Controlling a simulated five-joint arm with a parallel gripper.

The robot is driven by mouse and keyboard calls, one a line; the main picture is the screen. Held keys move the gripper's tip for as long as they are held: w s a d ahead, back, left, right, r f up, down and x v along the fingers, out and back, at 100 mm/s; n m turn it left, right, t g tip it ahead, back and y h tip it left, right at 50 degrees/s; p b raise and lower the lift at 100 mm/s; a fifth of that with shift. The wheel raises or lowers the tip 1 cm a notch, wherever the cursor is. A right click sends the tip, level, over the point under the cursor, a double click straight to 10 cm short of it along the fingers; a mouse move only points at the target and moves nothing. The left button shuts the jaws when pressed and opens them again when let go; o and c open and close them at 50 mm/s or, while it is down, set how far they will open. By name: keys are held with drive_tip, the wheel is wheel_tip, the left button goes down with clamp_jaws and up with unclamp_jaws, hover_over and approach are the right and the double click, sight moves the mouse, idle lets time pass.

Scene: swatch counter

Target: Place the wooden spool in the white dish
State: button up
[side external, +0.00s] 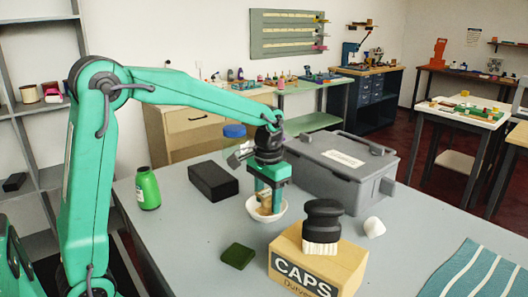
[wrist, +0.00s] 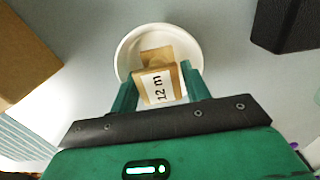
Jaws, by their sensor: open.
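The wooden spool (wrist: 157,88), with a white "12 m" label, is between my gripper's fingers in the wrist view. It also shows just below my gripper (side external: 268,193) in the side view (side external: 264,205). The white dish (wrist: 128,50) surrounds the spool in the wrist view and lies right under it in the side view (side external: 281,213). My gripper (wrist: 158,84) is open, pointing down over the dish, with a finger on each side of the spool. The spool appears within the dish's rim; its contact with the dish's bottom is hidden.
A cardboard "CAPS" box (side external: 318,266) with a black-handled brush (side external: 322,222) on it stands close in front of the dish. A grey case (side external: 335,172) is behind right, a black block (side external: 213,181) behind left.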

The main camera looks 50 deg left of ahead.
sight(264, 194)
wheel_tip(264, 194, up, 12)
drive_tip(key=shift+f, duration=0.25)
idle(0.3)
idle(0.5)
drive_tip(key=s+f+t, duration=0.2)
drive_tip(key=s+f, duration=0.1)
drive_tip(key=s, duration=0.6)
drive_tip(key=s+d+f+t, duration=0.1)
drive_tip(key=s+f+t, duration=0.2)
drive_tip(key=s, duration=0.7)
drive_tip(key=shift+s+d+t, duration=0.25)
drive_tip(key=shift+t, duration=0.05)
